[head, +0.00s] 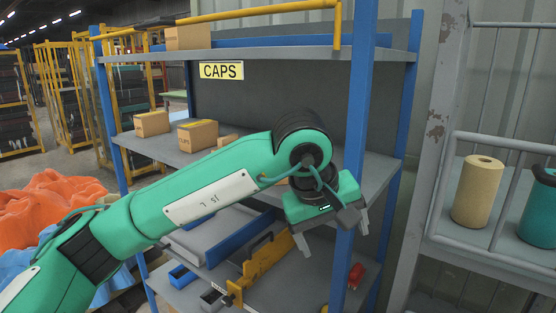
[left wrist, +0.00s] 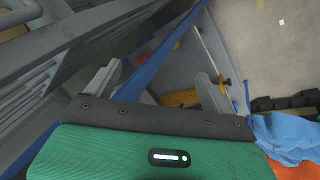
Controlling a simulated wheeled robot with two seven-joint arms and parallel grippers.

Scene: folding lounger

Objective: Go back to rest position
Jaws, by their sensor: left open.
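My left gripper (head: 333,238) is at the end of the green arm that comes in from the left. It points down in front of the shelf rack (head: 359,110), close to the rack's front blue post. Its two grey fingers are spread apart with nothing between them. In the left wrist view the open gripper (left wrist: 155,88) also shows empty, with a blue post and shelf boards beyond it. My right gripper is in neither view. No folding lounger can be made out for certain.
Cardboard boxes (head: 197,135) sit on the middle shelf. Orange cloth (head: 48,212) is at the left. A railed grey rack with a tan roll (head: 478,192) stands at the right.

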